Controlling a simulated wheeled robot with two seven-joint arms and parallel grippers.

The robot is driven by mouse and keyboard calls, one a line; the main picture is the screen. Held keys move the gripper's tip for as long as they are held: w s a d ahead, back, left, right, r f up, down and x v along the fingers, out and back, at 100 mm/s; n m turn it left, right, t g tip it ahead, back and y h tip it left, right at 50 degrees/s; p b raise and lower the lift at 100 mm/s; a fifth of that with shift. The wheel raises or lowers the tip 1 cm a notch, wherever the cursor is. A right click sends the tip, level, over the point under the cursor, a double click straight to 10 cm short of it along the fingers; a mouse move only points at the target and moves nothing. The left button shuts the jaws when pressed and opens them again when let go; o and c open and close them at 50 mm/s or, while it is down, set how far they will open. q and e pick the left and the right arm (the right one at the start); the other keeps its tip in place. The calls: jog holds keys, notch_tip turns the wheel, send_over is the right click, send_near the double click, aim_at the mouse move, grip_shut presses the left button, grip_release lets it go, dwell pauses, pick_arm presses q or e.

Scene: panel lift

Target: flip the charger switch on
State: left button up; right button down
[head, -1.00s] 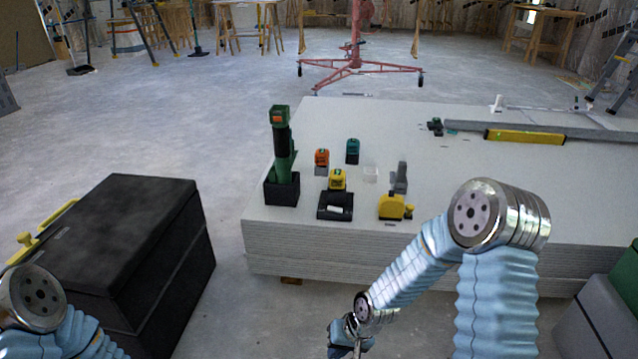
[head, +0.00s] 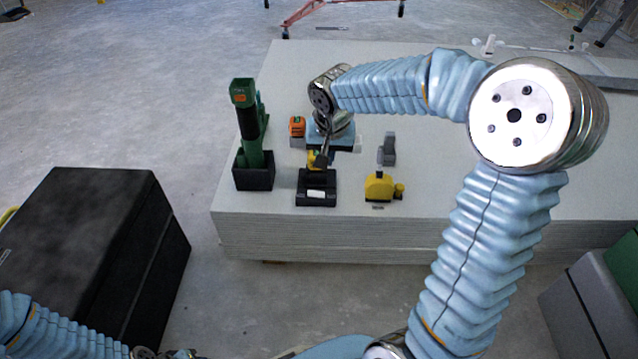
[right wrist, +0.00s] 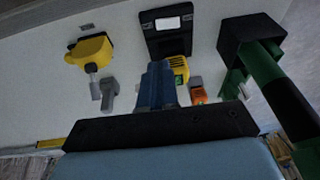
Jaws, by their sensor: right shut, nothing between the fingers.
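The charger (head: 317,193) is a black box with a white patch, near the front edge of the white panel stack. It also shows in the right wrist view (right wrist: 165,42), just beyond my fingertips. I cannot make out its switch. My right gripper (head: 323,161) points down just behind the charger, over the yellow battery, which it partly hides. In the right wrist view my right gripper (right wrist: 156,72) is shut and empty, and the yellow battery (right wrist: 181,68) shows beside its fingers. I cannot tell whether they touch. My left gripper is out of view; only its arm shows at lower left.
A green tool (head: 249,125) stands in a black holder (head: 254,176) left of the charger. An orange battery (head: 297,127) sits behind. A yellow tool (head: 379,187) and a grey piece (head: 388,150) lie to the right. A black case (head: 85,240) stands at left.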

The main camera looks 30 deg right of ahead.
jog(key=b, duration=0.3)
send_near(321, 195)
jog(key=x, duration=0.5)
jog(key=shift+w+d+f, duration=0.1)
jog(key=shift+w+d, duration=0.25)
jog(key=shift+w+a+f, duration=0.1)
jog(key=shift+f, duration=0.55)
jog(key=shift+f+y, duration=0.3)
jog(key=shift+f, duration=0.05)
